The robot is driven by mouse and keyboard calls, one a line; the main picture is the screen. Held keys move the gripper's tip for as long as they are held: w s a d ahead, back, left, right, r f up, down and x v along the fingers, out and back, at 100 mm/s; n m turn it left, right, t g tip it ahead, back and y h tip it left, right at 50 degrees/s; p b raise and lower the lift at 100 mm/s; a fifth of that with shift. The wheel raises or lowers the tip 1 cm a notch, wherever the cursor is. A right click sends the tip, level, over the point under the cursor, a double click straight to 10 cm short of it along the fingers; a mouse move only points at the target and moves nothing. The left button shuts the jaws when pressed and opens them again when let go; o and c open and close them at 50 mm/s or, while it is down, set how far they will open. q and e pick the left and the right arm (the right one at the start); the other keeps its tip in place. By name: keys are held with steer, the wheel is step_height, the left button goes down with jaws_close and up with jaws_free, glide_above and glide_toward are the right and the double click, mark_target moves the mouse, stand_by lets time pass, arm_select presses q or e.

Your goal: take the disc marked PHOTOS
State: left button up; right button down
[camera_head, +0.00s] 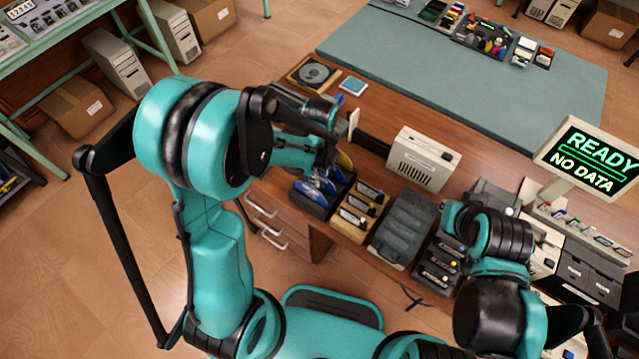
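Several blue discs (314,192) stand in a dark open box (310,206) at the left front of the wooden desk (375,120). No disc label can be read at this size, so I cannot tell which is marked PHOTOS. My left gripper (326,160) points down over the back of this box, close to the discs. Its fingertips are partly hidden and I cannot tell whether it holds a disc. My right arm reaches in from the lower right. Its gripper (452,215) is over the dark trays at the desk's front, mostly hidden by its own wrist.
A beige drive unit (422,158) stands behind the boxes. A wooden box (360,209) and a grey case (402,228) sit to the right of the disc box. A monitor (590,158) reads "READY NO DATA". A round-disc tray (313,74) lies at the back left.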

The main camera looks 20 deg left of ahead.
arm_select(q)
jaws_close()
steer(key=shift+r, duration=0.15)
